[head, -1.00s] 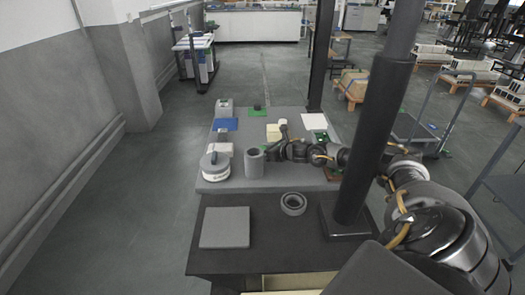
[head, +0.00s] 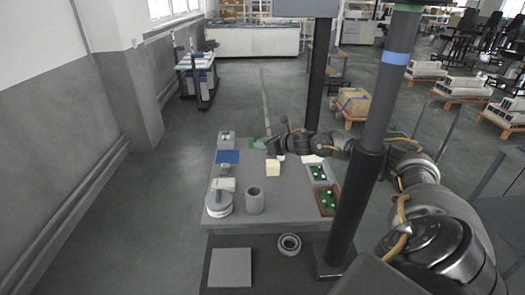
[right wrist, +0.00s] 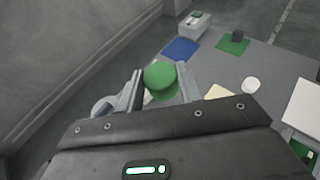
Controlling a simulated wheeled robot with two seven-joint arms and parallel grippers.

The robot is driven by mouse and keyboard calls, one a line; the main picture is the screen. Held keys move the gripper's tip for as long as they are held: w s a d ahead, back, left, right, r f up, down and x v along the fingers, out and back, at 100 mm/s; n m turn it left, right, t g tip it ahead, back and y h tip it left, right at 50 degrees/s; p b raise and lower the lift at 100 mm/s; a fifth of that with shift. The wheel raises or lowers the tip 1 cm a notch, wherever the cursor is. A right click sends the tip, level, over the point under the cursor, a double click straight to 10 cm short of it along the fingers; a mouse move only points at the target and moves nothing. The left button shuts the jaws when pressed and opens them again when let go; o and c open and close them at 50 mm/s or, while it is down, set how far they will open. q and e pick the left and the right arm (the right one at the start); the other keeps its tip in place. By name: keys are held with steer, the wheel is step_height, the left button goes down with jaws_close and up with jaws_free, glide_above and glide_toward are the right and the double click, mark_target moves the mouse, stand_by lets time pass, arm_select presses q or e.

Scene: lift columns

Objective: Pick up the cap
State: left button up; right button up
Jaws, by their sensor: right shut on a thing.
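A round green cap (right wrist: 160,80) sits between the fingers of my right gripper (right wrist: 160,88) in the right wrist view. The gripper is shut on it and holds it above the table. In the head view my right gripper (head: 270,146) is over the far part of the grey table (head: 285,205). Green shows beside its fingertips there, but I cannot tell the cap from the green mat behind. My left gripper is not in view.
A dark post (head: 355,205) stands near the front.

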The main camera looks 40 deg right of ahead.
step_height(320, 180, up, 6)
steer(key=shift+f+p, duration=0.15)
steer(key=shift+p, duration=1.05)
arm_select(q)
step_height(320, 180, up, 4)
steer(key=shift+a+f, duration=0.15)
arm_select(e)
steer(key=shift+r, duration=0.25)
steer(key=shift+r, duration=0.1)
steer(key=shift+r+p, duration=0.85)
steer(key=shift+r, duration=0.55)
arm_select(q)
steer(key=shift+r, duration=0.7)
arm_select(e)
steer(key=shift+f, duration=0.1)
